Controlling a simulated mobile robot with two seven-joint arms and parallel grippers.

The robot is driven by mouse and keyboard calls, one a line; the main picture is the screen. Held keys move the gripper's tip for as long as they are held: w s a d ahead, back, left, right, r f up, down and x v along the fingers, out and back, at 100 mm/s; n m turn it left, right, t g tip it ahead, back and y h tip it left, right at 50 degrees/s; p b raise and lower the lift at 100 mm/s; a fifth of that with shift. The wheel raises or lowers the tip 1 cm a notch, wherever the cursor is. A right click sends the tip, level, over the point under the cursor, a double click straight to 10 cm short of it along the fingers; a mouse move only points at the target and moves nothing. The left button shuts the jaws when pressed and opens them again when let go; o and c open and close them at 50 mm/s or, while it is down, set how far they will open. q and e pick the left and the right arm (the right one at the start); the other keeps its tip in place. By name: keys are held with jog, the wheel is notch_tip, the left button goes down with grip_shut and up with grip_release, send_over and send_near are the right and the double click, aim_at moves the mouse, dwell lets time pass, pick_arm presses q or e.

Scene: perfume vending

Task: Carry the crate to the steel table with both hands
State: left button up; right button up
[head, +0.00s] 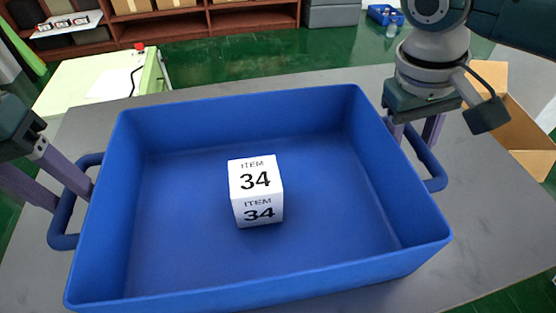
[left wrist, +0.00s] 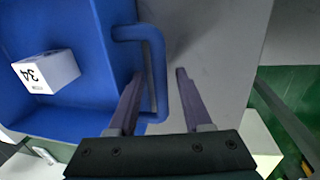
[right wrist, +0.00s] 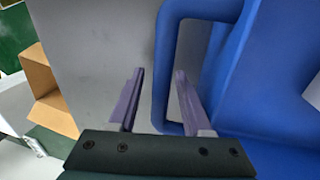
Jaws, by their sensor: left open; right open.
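A blue crate (head: 290,290) rests on a grey tabletop (head: 490,215) and shows in all three views. A white cube marked "ITEM 34" (head: 256,190) lies inside it. My left gripper (head: 72,198) is open at the left handle (head: 60,228). In the left wrist view its fingers (left wrist: 160,75) lie on either side of the handle bar (left wrist: 158,65). My right gripper (head: 415,130) is open at the right handle (head: 436,175). In the right wrist view its fingers (right wrist: 160,75) lie on either side of that handle bar (right wrist: 163,60). Contact with either bar cannot be told.
A pale table (head: 95,85) with a red button stands at the back left. A brown shelf (head: 215,20) with boxes is along the back. An open cardboard box (head: 520,135) is at the right. A small blue bin (head: 385,14) sits far back. Green floor lies between.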

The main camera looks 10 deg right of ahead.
jog(key=shift+a+r, duration=0.15)
jog(key=shift+r, duration=0.2)
pick_arm(q)
notch_tip(320, 180, up, 12)
jog(key=a, duration=0.2)
jog(key=shift+f, duration=0.15)
pick_arm(e)
jog(key=v, duration=1.1)
jog(key=shift+r, duration=0.15)
pick_arm(q)
jog(key=shift+a, duration=0.1)
